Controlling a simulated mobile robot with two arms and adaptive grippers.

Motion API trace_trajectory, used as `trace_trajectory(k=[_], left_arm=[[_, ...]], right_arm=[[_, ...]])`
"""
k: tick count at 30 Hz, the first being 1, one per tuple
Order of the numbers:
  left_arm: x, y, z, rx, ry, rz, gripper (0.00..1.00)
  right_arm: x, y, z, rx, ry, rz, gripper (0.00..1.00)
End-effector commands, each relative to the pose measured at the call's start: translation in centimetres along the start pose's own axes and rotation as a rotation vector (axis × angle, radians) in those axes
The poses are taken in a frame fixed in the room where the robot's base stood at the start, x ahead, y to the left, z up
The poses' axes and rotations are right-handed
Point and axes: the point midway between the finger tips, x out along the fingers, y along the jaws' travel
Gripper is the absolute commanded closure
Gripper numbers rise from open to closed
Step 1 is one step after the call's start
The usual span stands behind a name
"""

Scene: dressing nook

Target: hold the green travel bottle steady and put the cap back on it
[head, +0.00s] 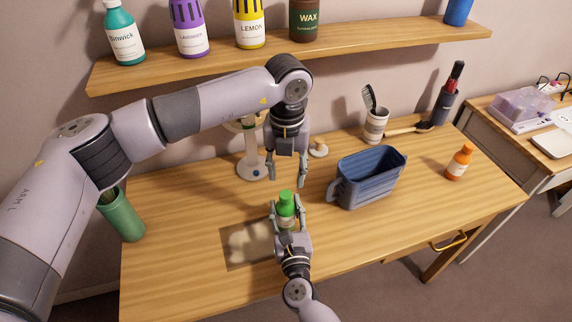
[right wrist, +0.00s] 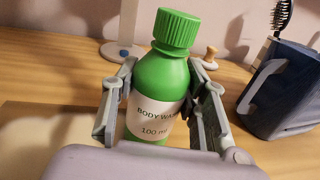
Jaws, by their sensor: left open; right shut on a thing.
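The green travel bottle (head: 286,212) stands upright at the front middle of the desk, with a white label reading "BODY WA…" and "100 ml" in the right wrist view (right wrist: 162,82). A ribbed green cap (right wrist: 176,28) sits on its neck; I cannot tell how tightly. It also shows in the head view (head: 285,195). My right gripper (head: 287,205) is shut on the bottle's body, one finger on each side. My left gripper (head: 287,182) is open and empty, pointing down just above and behind the cap, apparently apart from it.
A blue jug (head: 365,184) stands to the right, an orange bottle (head: 459,162) farther right. A white stand (head: 252,168) and a small wooden-knobbed item (head: 318,150) are behind. A shelf (head: 345,40) with bottles hangs above.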

Motion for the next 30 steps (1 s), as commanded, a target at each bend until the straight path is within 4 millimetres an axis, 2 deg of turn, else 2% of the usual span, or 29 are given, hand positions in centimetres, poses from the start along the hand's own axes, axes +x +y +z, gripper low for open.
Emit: trace_trajectory(k=[9,15,21,30], left_arm=[[-0.39,0.06,-0.01,-0.69,0.0,0.001,0.59],[-0.59,0.09,-0.02,-1.028,0.0,0.002,0.59],[-0.69,0.13,-0.02,-1.192,-0.001,0.003,0.59],[-0.71,0.13,-0.01,-1.216,-0.001,0.002,0.59]], right_arm=[[-0.01,0.01,-0.04,0.0,0.001,0.0,1.0],[-0.01,0.01,-0.04,0.0,0.001,0.0,1.0],[-0.01,0.01,-0.04,0.0,0.001,0.0,1.0],[-0.01,0.01,-0.04,0.0,0.001,0.0,1.0]])
